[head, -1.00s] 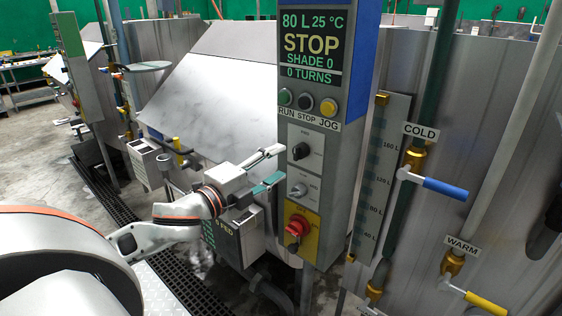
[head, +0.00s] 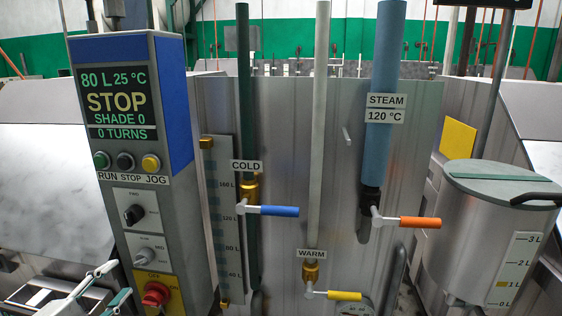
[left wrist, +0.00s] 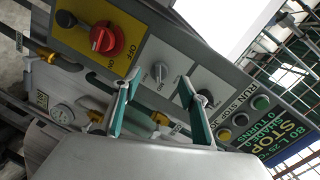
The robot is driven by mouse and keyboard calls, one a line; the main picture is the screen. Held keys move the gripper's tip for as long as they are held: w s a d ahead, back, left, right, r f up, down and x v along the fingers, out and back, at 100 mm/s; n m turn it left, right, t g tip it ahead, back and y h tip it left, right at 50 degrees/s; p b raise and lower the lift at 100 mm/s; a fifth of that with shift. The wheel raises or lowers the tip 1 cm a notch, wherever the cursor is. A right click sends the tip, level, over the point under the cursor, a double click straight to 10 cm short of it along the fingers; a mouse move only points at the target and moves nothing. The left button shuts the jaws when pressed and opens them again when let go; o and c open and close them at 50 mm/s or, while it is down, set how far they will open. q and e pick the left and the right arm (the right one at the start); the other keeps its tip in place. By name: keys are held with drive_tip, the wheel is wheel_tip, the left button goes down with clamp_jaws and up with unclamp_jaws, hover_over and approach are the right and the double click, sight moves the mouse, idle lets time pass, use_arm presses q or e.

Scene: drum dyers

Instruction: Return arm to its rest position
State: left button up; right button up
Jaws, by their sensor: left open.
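My left gripper (head: 108,281) is at the bottom left of the head view, in front of the lower part of the control panel (head: 171,222). Its two fingers are apart with nothing between them. In the left wrist view the fingers (left wrist: 158,80) spread in front of the panel (left wrist: 150,48), which looks tilted there. The red knob on its yellow plate (head: 155,293) is just right of the fingers, and also shows in the left wrist view (left wrist: 104,39). I cannot tell the exact gap to the panel. My right gripper is in neither view.
Right of the panel are the cold valve's blue handle (head: 279,210), the warm valve's yellow handle (head: 344,296) and the steam valve's orange handle (head: 420,222). They stick out before a metal wall. A lidded metal drum (head: 487,235) stands at the right.

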use_arm(q)
drive_tip(key=s+d+f+n+g, duration=0.1)
drive_tip(key=s+d+f+n, duration=0.1)
drive_tip(key=f, duration=0.6)
drive_tip(key=s+d+f+n+g, duration=0.1)
drive_tip(key=s+d+f+n, duration=0.15)
drive_tip(key=f, duration=0.45)
drive_tip(key=s+d+f+n+g, duration=0.1)
drive_tip(key=s+f+n, duration=0.15)
drive_tip(key=f, duration=0.55)
drive_tip(key=s+d+f+n+g+h, duration=0.1)
drive_tip(key=s+d+f+n, duration=0.3)
drive_tip(key=s+d+f, duration=0.6)
wheel_tip(320, 180, down, 3)
drive_tip(key=shift+s+d+r+g, duration=0.1)
drive_tip(key=shift+s+d+g, duration=0.15)
drive_tip(key=shift+d+g, duration=0.55)
drive_tip(key=shift+a, duration=0.15)
